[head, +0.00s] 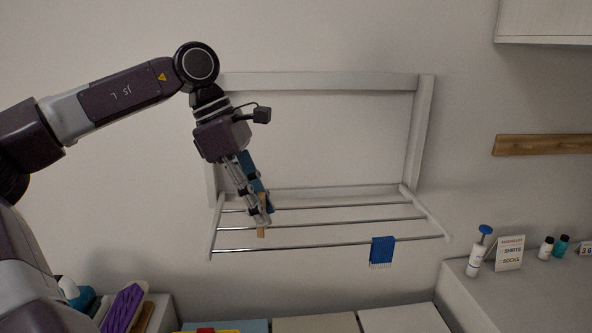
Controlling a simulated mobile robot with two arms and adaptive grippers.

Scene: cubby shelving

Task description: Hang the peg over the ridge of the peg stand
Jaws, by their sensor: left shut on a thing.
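A tan, wood-coloured peg (261,229) is in my left gripper (261,211), which is shut on it. The fingers hide much of the peg, and its lower end shows just below the fingertips. Gripper and peg are in front of the left part of a white wall rack (425,130) with thin metal rods, the only stand-like thing I see for the peg. The peg overlaps the rods in the picture; I cannot tell whether it touches them. My right gripper is not in view.
A blue comb-like piece (382,250) hangs on the front rod (320,247). A white bottle with a blue top (474,262), a sign (509,253) and small bottles stand on the right counter. A purple item (122,307) lies at lower left. The rods right of my gripper are mostly bare.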

